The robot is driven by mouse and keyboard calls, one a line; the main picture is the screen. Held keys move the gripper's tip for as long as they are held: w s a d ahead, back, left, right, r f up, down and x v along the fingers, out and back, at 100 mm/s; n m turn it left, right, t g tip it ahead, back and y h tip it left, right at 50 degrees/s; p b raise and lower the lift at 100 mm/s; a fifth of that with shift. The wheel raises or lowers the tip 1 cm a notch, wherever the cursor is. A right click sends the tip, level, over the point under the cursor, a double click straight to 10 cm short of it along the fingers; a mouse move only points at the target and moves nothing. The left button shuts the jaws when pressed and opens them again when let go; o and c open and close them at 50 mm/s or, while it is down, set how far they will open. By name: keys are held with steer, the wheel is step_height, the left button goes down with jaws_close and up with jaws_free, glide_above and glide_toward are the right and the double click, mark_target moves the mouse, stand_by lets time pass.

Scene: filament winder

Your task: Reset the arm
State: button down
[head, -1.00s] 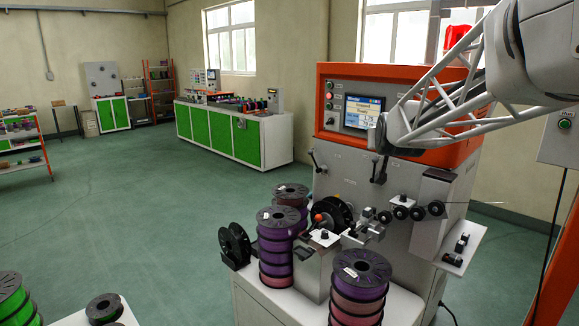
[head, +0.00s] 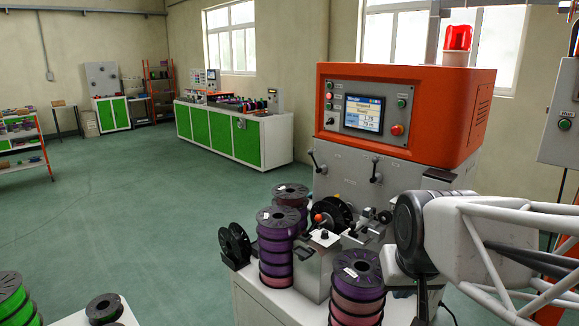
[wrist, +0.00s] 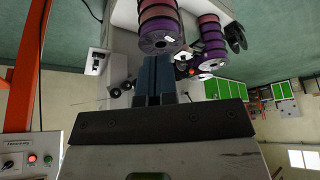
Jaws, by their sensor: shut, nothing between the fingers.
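My gripper (wrist: 156,76) shows in the wrist view, its two dark blue-grey fingers pressed together with nothing between them. In the head view my white lattice arm reaches in from the right, in front of the winder's right part; the fingertips cannot be made out there. The filament winder (head: 400,110) has an orange top, a lit screen (head: 363,113) and a red beacon (head: 458,38). My arm hides part of its lower right front.
Stacks of purple and pink spools (head: 357,270) (head: 278,225) stand on the winder's white table. An empty black spool (head: 235,246) sits at its left edge. Green spools (head: 14,300) are at the lower left. The floor (head: 140,215) to the left is open.

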steer(key=s+f+g, duration=0.2)
steer(key=s+f, duration=0.1)
steer(key=s, duration=0.5)
steer(key=shift+s+a+f, duration=0.25)
stand_by(0.7)
